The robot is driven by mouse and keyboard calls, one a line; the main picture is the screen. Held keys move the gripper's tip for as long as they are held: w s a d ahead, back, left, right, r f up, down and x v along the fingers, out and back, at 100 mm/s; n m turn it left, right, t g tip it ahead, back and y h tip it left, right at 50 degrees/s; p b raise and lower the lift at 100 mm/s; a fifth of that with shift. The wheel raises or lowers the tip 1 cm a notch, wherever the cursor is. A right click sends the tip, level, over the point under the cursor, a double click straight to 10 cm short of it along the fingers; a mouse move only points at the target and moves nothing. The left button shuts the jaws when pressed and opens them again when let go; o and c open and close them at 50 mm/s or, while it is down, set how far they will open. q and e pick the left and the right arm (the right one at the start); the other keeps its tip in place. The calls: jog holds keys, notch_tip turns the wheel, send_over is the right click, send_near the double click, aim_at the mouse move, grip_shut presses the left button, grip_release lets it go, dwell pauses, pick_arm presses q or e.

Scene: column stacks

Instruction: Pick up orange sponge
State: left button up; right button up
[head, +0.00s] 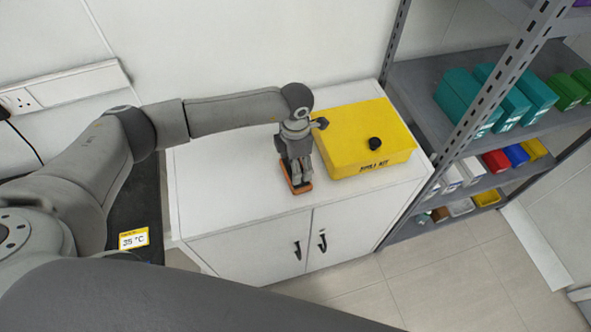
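The orange sponge (301,189) lies on top of the white cabinet, near the middle, to the left of the yellow box. It is mostly hidden under my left gripper (298,176); only its orange edges show. My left gripper points down over the sponge, with its fingers at or very close to it. The view does not show whether the fingers are closed on the sponge. My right gripper is not in view.
A yellow box (360,150) with a black knob (375,144) stands close to the gripper's right. The white cabinet top (225,190) is bare at the left. A metal shelf (430,80) with teal boxes (502,100) and coloured bins stands at the right.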

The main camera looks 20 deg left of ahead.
pick_arm(q)
jog(key=c, duration=0.4)
jog(key=shift+c, duration=0.4)
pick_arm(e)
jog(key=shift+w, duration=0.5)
pick_arm(q)
jog(key=shift+w+r, duration=0.1)
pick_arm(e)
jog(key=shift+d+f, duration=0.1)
pick_arm(q)
jog(key=shift+r+b, duration=0.45)
jog(key=shift+b, duration=0.15)
jog(key=shift+s+d+r+b, duration=0.15)
jog(key=shift+r+b, duration=0.25)
jog(key=shift+r, duration=0.25)
jog(key=shift+s+r+b, duration=0.1)
jog(key=shift+r+b, duration=0.3)
jog(key=shift+r, duration=0.2)
jog(key=s+d+r+b, duration=0.2)
jog(key=s+r, duration=0.2)
jog(key=s, duration=0.2)
jog(key=s+d+r+b, duration=0.2)
jog(key=s+r+b, duration=0.1)
jog(key=s+r, duration=0.2)
jog(key=shift+s+d+r, duration=0.25)
jog(key=shift+s, duration=0.65)
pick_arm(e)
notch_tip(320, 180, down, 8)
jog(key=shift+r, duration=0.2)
